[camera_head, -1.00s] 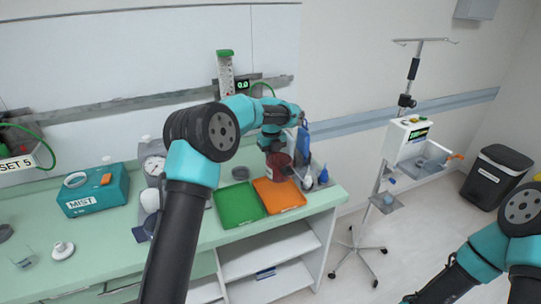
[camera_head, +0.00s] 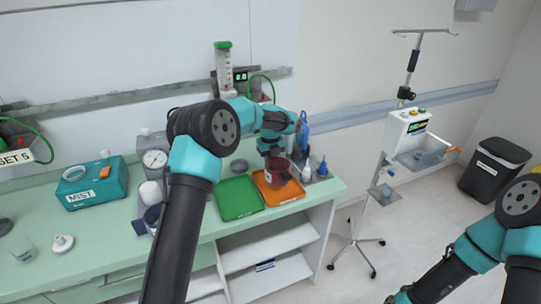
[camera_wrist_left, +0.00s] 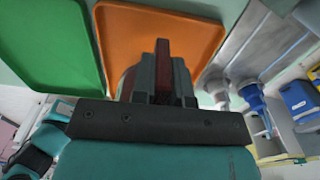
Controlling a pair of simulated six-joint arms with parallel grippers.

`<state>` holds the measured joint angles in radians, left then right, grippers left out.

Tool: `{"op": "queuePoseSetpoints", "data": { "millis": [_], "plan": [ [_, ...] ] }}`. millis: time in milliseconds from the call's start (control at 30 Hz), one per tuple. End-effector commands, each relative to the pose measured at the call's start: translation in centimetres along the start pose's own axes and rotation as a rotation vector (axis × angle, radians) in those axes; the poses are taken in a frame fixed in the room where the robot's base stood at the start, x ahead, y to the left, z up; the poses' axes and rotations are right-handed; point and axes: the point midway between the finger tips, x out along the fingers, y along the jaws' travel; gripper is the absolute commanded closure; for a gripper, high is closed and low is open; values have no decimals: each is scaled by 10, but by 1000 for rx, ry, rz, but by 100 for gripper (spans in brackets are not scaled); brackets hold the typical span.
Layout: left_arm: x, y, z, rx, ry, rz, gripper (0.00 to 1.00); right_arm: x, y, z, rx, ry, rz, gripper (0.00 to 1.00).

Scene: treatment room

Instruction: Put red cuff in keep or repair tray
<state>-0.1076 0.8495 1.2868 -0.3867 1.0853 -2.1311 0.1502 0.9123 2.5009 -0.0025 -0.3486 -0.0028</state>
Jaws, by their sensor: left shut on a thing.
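The red cuff (camera_head: 278,178) is in my left gripper (camera_head: 274,158), over the orange tray (camera_head: 292,193) at the right end of the green counter. The gripper's fingers are shut on it. In the left wrist view, a strip of the red cuff (camera_wrist_left: 163,70) shows between the fingers, with the orange tray (camera_wrist_left: 120,40) beyond. I cannot tell whether the cuff touches the tray floor. A green tray (camera_head: 238,198) lies just left of the orange one. No readable label shows on either tray. My right gripper is not in view; only part of that arm shows at lower right.
Blue-capped bottles (camera_head: 323,168) stand in a grey holder right of the orange tray. A round dark dish (camera_head: 239,166) sits behind the green tray. A gauge unit (camera_head: 155,160) and teal MIST box (camera_head: 92,184) are further left. A wheeled stand (camera_head: 375,200) is on the floor.

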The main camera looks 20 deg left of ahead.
Motion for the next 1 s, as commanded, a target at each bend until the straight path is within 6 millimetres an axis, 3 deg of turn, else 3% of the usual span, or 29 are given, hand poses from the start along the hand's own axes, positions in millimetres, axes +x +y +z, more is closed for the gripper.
{"op": "queuePoseSetpoints", "data": {
  "millis": [400,800,833,1000],
  "plan": [
    [28,0,1,0,-1,0,100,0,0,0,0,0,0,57],
    [32,0,1,0,-1,0,100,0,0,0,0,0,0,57],
    [32,0,1,0,-1,0,84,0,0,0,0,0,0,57],
    [32,0,1,0,-1,0,68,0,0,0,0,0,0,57]
  ]
}}
